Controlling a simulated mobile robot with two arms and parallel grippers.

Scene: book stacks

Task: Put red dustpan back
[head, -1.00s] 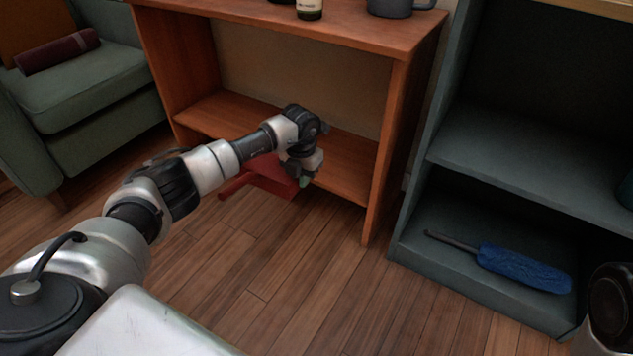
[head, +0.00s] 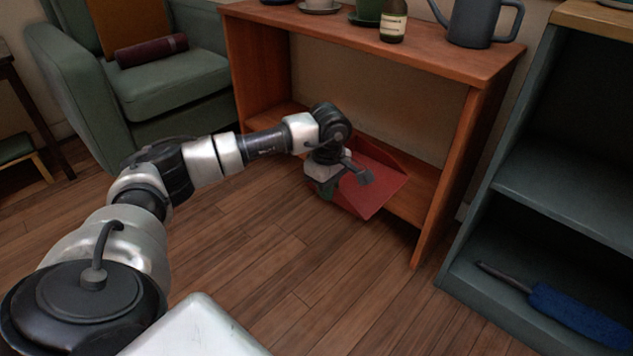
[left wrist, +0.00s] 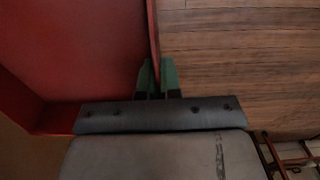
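The red dustpan (head: 378,183) is in front of the lower board of the orange-brown bookcase, its open pan facing up and partly hidden behind my left gripper. Its handle does not show in the head view. My left gripper (head: 328,190) is at the pan's left edge. In the left wrist view the dustpan (left wrist: 75,50) fills the upper left, and the green fingertips of my left gripper (left wrist: 157,75) close on its thin side wall. Whether the pan touches the shelf or floor is unclear. My right gripper is not in view.
The bookcase (head: 445,180) has a bottle (head: 393,22) and a watering can (head: 480,22) on top. A dark shelf unit (head: 545,200) with a blue duster (head: 580,315) stands at right. A green armchair (head: 170,90) is at left. The wooden floor (head: 300,270) in front is clear.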

